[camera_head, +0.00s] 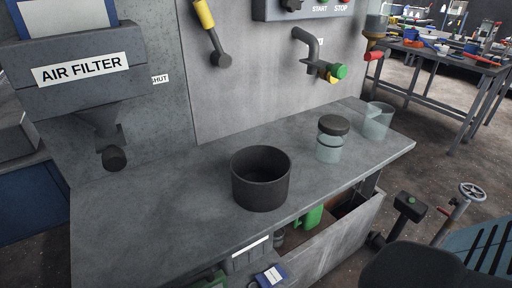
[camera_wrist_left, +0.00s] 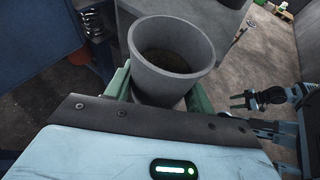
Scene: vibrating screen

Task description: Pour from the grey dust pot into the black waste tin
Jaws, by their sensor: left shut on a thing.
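The black waste tin (camera_head: 260,182) stands upright on the grey bench, open at the top, with a dark, empty-looking inside. The grey dust pot (camera_wrist_left: 172,72) shows in the left wrist view, with its wide mouth facing the camera and dark brownish matter low inside. My left gripper (camera_wrist_left: 158,92) is shut on the pot, one green finger on each side of it. Neither the pot nor my left gripper shows in the head view.
A lidded glass jar (camera_head: 329,140) and an open glass beaker (camera_head: 377,122) stand right of the tin. The air filter (camera_head: 85,68) spout hangs over the left of the bench (camera_head: 140,215). The bench's left half is clear.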

